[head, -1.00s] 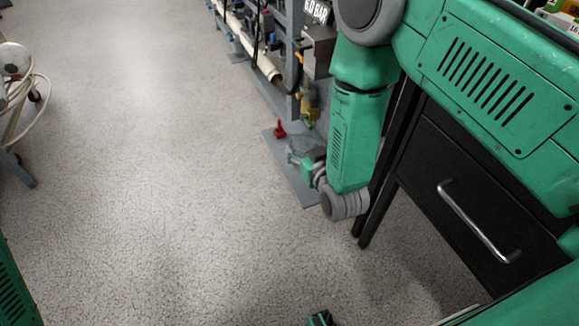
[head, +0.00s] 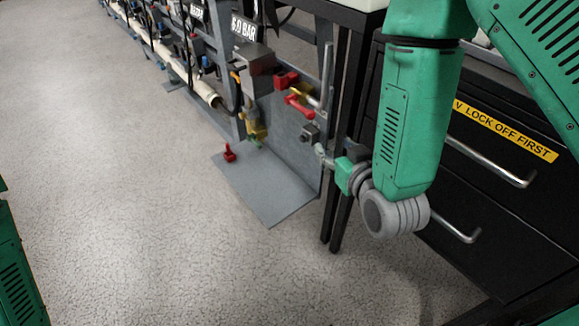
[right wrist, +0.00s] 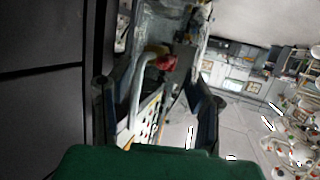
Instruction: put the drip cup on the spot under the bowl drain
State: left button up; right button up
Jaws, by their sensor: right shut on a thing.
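My right gripper (head: 322,151) reaches leftward from beside the black table leg and hangs at the right edge of the grey base plate (head: 268,187). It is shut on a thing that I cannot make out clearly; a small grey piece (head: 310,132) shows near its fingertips. In the right wrist view, the two dark fingers (right wrist: 155,112) stand apart, with a pale bent bar and clutter between them. The bowl with brass parts (head: 256,122) hangs under a grey metal box above the plate, with a green tip at its bottom. I cannot single out a drip cup or a marked spot.
A small red fitting (head: 229,152) stands on the plate's left part. A red-handled valve (head: 299,102) is on the upright grey panel. The black drawer cabinet (head: 480,190) and its leg stand right. A pipe rack runs back left.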

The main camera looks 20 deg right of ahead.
aim_at(267, 169)
jog(key=i+j+z, duration=0.1)
jog(key=j, duration=0.25)
jog(key=i+j+z, duration=0.15)
jog(key=j, duration=0.25)
jog(key=i+j+z, duration=0.1)
jog(key=j, duration=0.3)
jog(key=i+j+z, duration=0.15)
jog(key=j, duration=0.25)
jog(key=i+j+z, duration=0.1)
jog(key=j, duration=0.3)
jog(key=i+j, duration=0.2)
jog(key=j, duration=0.25)
